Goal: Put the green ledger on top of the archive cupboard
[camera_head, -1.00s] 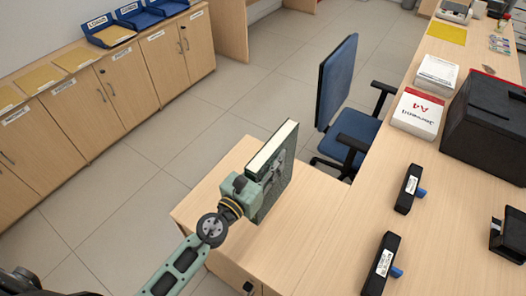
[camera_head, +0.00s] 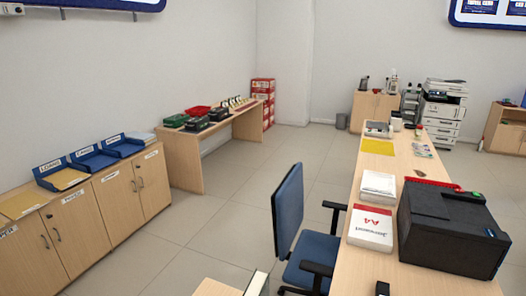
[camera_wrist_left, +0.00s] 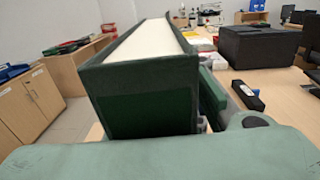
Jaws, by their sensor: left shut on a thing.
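The green ledger (camera_wrist_left: 140,105) fills the middle of the left wrist view, upright, with its dark green cover and pale page block (camera_wrist_left: 150,45) showing. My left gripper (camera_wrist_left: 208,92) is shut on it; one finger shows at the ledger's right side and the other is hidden. In the head view only the top edge of the ledger (camera_head: 257,284) shows at the bottom, and the left gripper is out of frame. A row of wooden cupboards (camera_head: 75,232) stands along the left wall; I cannot tell which label reads archive. My right gripper is not in view.
Blue trays (camera_head: 92,159) and yellow folders (camera_head: 20,203) lie on the cupboard tops. A blue chair (camera_head: 288,205) stands left of the counter (camera_head: 350,262). The counter bears paper packs (camera_head: 371,228) and a black box (camera_head: 450,235). Open floor (camera_head: 190,240) lies between cupboards and chair.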

